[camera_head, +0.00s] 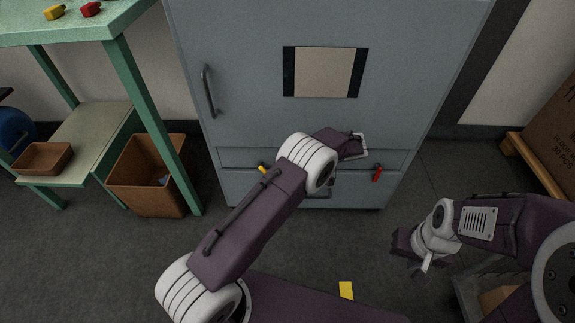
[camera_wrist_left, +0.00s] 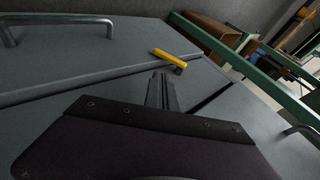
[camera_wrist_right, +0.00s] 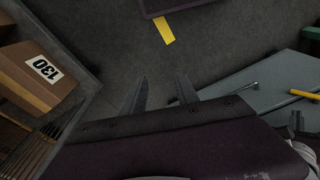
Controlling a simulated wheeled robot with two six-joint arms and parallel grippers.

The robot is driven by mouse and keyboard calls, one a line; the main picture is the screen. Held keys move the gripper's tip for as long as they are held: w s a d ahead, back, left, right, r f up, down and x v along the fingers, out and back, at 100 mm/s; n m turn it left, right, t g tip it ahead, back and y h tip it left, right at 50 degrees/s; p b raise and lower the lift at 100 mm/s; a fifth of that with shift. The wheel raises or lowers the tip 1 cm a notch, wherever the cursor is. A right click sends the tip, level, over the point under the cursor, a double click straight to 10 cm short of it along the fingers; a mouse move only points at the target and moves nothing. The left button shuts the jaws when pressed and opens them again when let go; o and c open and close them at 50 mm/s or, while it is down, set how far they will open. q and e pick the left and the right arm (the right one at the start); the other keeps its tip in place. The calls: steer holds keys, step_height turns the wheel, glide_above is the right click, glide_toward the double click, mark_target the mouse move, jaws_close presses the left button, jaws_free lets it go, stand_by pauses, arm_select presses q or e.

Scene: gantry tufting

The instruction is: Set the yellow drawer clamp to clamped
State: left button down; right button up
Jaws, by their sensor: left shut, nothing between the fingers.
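The yellow drawer clamp (camera_head: 262,168) is on the front of the grey cabinet, at the left of the drawer (camera_head: 235,185); my left arm partly covers it in the head view. In the left wrist view its yellow handle (camera_wrist_left: 174,57) lies slanted, with a dark piece at its right end. My left gripper (camera_wrist_left: 161,76) is shut and empty, its tips just short of the handle in that view; contact is not clear. Its fingers are hidden in the head view. My right gripper (camera_head: 425,266) is open and empty; its spread fingers show in the right wrist view (camera_wrist_right: 161,80).
A red clamp (camera_head: 377,174) is at the drawer's right. A green table (camera_head: 120,75) and brown bin (camera_head: 148,200) stand left of the cabinet. A yellow floor mark (camera_head: 346,290) lies on open floor.

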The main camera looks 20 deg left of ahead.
arm_select(q)
steer(key=v, duration=0.2)
steer(key=p+v, duration=0.2)
steer(key=v, duration=0.1)
steer(key=shift+s+a+r, duration=0.1)
steer(key=shift+s+r, duration=0.05)
steer(key=shift+r, duration=0.4)
